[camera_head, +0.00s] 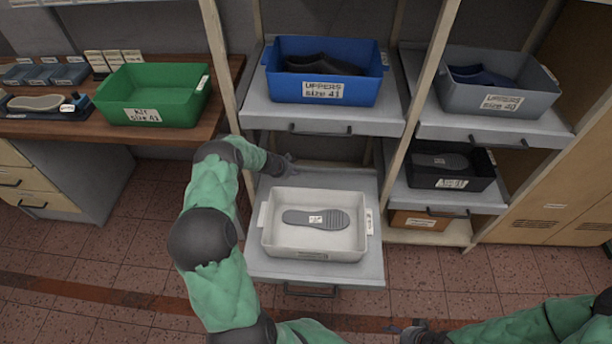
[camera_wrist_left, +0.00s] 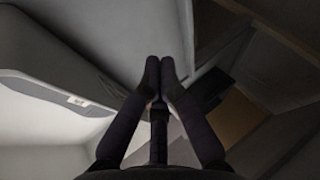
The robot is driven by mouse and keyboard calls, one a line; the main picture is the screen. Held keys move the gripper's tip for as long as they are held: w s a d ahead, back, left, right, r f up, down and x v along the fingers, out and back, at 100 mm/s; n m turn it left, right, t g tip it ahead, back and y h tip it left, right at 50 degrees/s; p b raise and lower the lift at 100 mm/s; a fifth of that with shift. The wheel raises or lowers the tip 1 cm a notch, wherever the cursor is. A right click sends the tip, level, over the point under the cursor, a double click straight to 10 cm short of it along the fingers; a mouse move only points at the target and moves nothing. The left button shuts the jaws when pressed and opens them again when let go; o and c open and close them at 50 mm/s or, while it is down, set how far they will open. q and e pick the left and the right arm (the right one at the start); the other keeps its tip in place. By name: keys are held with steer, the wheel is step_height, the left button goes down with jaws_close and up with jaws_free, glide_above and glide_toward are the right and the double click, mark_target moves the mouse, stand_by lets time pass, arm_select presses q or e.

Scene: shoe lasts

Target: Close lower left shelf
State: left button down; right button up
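The lower left shelf (camera_head: 262,265) is a grey sliding tray, pulled out well beyond the shelf above it. Its dark handle (camera_head: 310,291) is on the front edge. A white bin (camera_head: 285,243) with a grey sole (camera_head: 330,218) sits on it. My left gripper (camera_head: 288,164) is over the shelf's rear left part, behind the bin, with the arm bending around the left side. In the left wrist view its fingertips (camera_wrist_left: 160,64) come together with nothing visible between them, near pale surfaces. My right gripper (camera_head: 400,328) is low at the bottom edge; its fingers are unclear.
Above is the upper left shelf (camera_head: 262,112) with a blue bin (camera_head: 325,92). A rack post (camera_head: 218,65) stands beside my left arm. Right shelves hold a grey bin (camera_head: 500,97) and a black bin (camera_head: 440,176). A green bin (camera_head: 155,95) stands on the left table.

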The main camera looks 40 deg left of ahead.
arm_select(q)
step_height(320, 180, down, 2)
steer(key=b, duration=0.4)
glide_toward(309, 173)
steer(key=d+f, duration=0.1)
steer(key=f, duration=0.1)
steer(key=d+f, duration=0.1)
steer(key=f, duration=0.1)
steer(key=shift+d, duration=0.2)
steer(key=shift+w+a, duration=0.35)
steer(key=shift+w, duration=0.3)
steer(key=shift+w+a, duration=0.4)
steer(key=shift+w, duration=0.2)
steer(key=shift+w+a, duration=0.1)
steer(key=shift+w, duration=0.05)
arm_select(e)
step_height(309, 173, down, 5)
steer(key=shift+f, duration=0.1)
